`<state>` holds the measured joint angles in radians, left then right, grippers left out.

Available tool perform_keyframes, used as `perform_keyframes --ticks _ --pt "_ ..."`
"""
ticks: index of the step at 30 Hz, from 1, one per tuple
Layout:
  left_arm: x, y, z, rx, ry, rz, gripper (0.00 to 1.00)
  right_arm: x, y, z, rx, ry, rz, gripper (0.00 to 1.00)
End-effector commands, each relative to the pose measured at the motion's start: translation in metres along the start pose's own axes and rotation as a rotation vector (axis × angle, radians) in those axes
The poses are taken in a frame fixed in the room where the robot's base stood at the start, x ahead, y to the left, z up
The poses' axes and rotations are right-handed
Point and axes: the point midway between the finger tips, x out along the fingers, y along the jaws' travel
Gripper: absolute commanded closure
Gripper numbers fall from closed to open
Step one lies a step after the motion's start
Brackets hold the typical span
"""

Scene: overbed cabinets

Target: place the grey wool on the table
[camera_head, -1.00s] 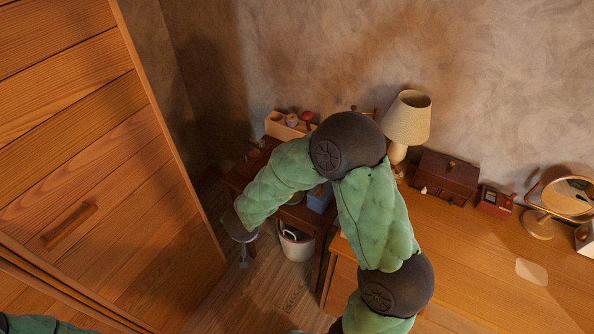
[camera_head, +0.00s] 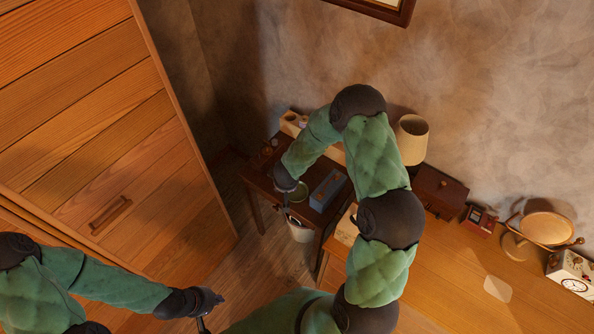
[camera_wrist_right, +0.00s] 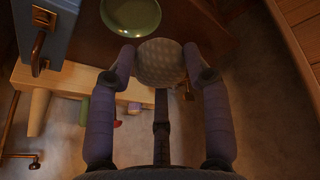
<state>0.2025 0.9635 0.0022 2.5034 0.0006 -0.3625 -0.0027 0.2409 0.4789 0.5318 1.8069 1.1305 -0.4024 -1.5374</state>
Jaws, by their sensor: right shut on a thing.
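The grey wool is a round, textured ball (camera_wrist_right: 160,64) in the right wrist view. My right gripper (camera_wrist_right: 160,60) is shut on it, one finger at each side. In the head view my right arm reaches over the small dark table (camera_head: 258,182) at the back.
A green dish (camera_wrist_right: 132,16) and a blue box (camera_head: 328,189) stand on the small table. A lamp (camera_head: 412,138) and a dark chest (camera_head: 440,190) stand on the right. A wooden cabinet (camera_head: 100,130) fills the left. Floor shows between.

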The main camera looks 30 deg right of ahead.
Motion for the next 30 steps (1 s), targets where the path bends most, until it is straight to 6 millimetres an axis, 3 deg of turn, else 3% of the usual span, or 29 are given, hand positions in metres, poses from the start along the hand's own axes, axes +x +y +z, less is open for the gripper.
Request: perform_keyframes --ticks 4,8,19,24,30 --pt "-0.009 0.003 0.001 0.000 -0.001 0.000 1.00 -0.001 0.006 -0.001 -0.001 -0.003 -0.002 0.70" --pt "-0.009 0.003 0.001 0.000 -0.001 0.000 1.00 0.011 0.017 -0.007 0.000 -0.003 0.000 0.70" --pt "-0.011 0.004 0.001 0.000 -0.001 0.000 1.00 0.068 0.066 -0.039 0.000 -0.003 -0.001 0.70" --pt "-0.007 0.003 0.001 0.000 -0.001 0.000 1.00 0.104 0.078 -0.042 0.000 -0.005 -0.001 0.70" --pt "-0.006 0.002 0.000 0.000 0.000 0.000 1.00 0.128 0.088 -0.046 -0.002 -0.003 -0.002 0.70"
